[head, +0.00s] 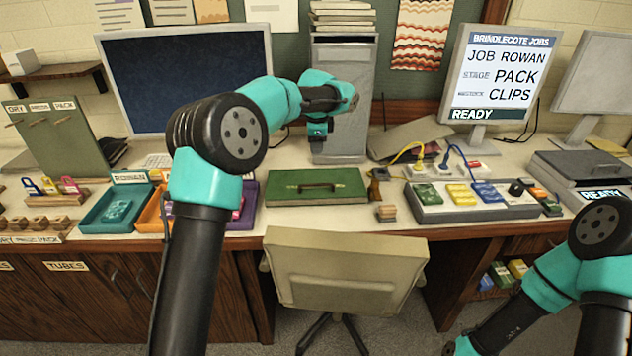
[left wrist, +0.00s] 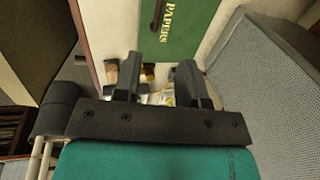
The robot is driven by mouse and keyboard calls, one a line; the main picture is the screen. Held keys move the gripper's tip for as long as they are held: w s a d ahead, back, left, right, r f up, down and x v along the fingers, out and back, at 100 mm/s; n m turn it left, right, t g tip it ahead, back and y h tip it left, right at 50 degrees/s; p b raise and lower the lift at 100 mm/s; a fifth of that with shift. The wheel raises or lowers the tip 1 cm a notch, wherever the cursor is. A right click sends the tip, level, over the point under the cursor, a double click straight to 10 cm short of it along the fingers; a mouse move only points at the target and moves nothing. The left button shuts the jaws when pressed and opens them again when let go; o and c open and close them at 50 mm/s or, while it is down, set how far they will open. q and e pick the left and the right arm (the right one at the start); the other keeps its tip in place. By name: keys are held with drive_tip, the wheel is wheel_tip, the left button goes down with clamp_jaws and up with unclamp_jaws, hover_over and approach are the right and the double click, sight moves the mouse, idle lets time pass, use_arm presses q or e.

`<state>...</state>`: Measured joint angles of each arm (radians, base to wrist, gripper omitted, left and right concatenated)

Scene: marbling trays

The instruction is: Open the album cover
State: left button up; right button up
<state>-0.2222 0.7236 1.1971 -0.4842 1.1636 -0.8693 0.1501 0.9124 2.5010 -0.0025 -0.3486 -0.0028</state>
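The green album (head: 285,184) lies flat and closed on the desk, with a dark handle (head: 318,187) on its cover. In the left wrist view its green cover (left wrist: 190,40), lettered "PAPERS", shows at the top, with part of the handle at the frame edge. My left gripper (head: 318,132) is above and behind the album, in front of the grey tower, apart from the cover. Its two fingers (left wrist: 158,80) stand apart with nothing held between them. My right arm is at the lower right; its gripper is outside the frame.
The grey tower (head: 343,90) stands right behind the album. Teal (head: 95,222) and orange trays are to its left. A small wooden block (head: 386,212) and a grey pad tray (head: 425,213) are to its right. A chair (head: 345,255) stands in front.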

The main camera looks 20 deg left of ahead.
sight(316, 184)
use_arm(q)
drive_tip(key=w+f, duration=0.1)
drive_tip(key=f, duration=0.4)
drive_tip(key=w+f, duration=0.1)
drive_tip(key=f, duration=0.5)
drive_tip(key=w+a+f, duration=0.1)
drive_tip(key=f, duration=0.4)
drive_tip(key=shift+f, duration=0.25)
drive_tip(key=shift+c, duration=0.5)
clamp_jaws()
